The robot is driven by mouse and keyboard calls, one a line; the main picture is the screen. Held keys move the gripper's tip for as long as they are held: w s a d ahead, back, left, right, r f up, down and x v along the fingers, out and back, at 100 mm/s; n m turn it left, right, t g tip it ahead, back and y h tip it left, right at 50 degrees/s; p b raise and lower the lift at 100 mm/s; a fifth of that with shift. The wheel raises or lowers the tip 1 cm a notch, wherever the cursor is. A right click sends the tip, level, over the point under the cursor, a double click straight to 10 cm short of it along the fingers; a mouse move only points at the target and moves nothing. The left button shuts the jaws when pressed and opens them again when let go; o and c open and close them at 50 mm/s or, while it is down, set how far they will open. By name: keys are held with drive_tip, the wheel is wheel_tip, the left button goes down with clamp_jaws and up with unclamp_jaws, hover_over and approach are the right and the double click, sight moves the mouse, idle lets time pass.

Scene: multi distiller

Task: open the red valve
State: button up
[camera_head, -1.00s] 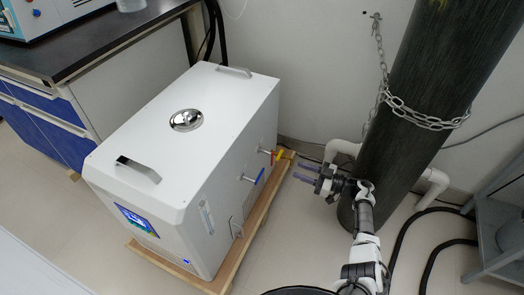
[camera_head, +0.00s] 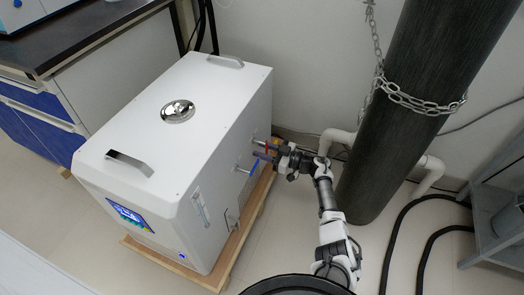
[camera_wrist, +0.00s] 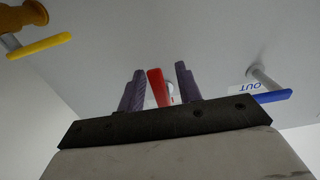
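The red valve (camera_wrist: 158,86) has a lever handle, seen in the wrist view between the two purple fingers of my gripper (camera_wrist: 159,90). A gap shows between the handle and the finger on each side. In the head view the red valve (camera_head: 267,147) is a small red spot on the right side of the white distiller (camera_head: 190,125). My gripper (camera_head: 267,154) reaches it from the right, and its fingertips are near the machine's side. The fingers are apart, and the handle's lower end is hidden behind the gripper's body in the wrist view.
A blue valve (camera_wrist: 272,97) marked OUT is to the right of my gripper in the wrist view. A yellow valve (camera_wrist: 38,46) is at upper left. Floor between is clear.

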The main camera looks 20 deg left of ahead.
drive_tip(key=shift+a, duration=0.25)
clamp_jaws()
